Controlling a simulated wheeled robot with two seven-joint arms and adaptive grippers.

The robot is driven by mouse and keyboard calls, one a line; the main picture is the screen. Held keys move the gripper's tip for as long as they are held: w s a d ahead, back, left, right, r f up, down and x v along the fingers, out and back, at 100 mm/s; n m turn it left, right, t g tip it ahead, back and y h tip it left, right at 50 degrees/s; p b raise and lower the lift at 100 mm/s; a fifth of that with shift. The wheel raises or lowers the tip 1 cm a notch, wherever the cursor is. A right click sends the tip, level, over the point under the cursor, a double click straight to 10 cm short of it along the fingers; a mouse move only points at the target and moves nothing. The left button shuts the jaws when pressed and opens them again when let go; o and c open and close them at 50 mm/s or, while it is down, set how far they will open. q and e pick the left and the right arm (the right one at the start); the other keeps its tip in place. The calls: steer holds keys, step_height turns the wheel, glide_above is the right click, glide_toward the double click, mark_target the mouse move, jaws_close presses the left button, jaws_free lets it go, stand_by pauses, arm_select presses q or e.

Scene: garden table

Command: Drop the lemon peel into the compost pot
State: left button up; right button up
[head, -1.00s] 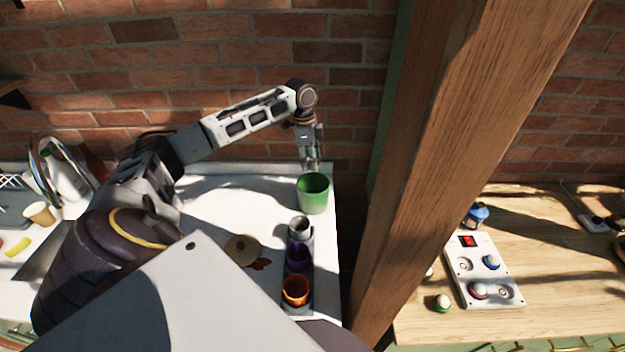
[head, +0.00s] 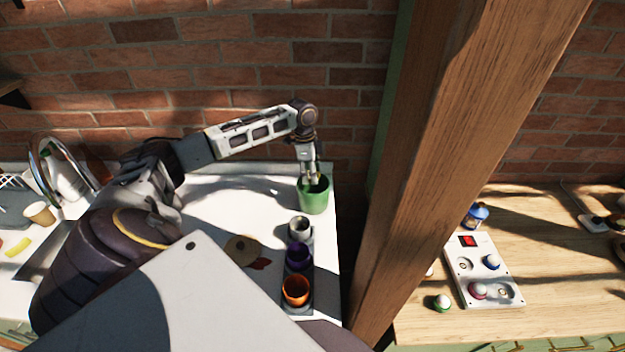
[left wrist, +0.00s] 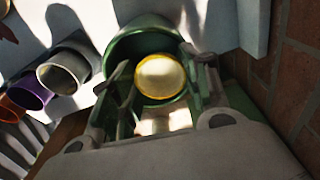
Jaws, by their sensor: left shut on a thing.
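The green compost pot (head: 313,202) stands at the back right of the white table, near the brick wall. My left gripper (head: 313,182) points down at the pot's mouth, with its fingertips at or just inside the rim. In the left wrist view, my left gripper (left wrist: 158,82) is shut on the lemon peel (left wrist: 160,76), a round yellow cup shape. The peel shows against the dark inside of the pot (left wrist: 125,48). In the head view the peel is hidden by the fingers and pot. My right gripper is not in view.
A rack with a grey cup (head: 300,228), a purple cup (head: 298,257) and an orange cup (head: 296,291) stands in front of the pot. A wooden post (head: 450,150) rises to the right. A yellow piece (head: 17,247) lies at far left.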

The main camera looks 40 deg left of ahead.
arm_select(q)
steer(key=o, duration=0.9)
step_height(320, 180, up, 12)
steer(key=a, duration=0.1)
steer(key=shift+s+a, duration=0.15)
steer(key=shift+s, duration=0.25)
steer(key=shift+s+f, duration=0.1)
steer(key=shift+f, duration=0.05)
stand_by(1.0)
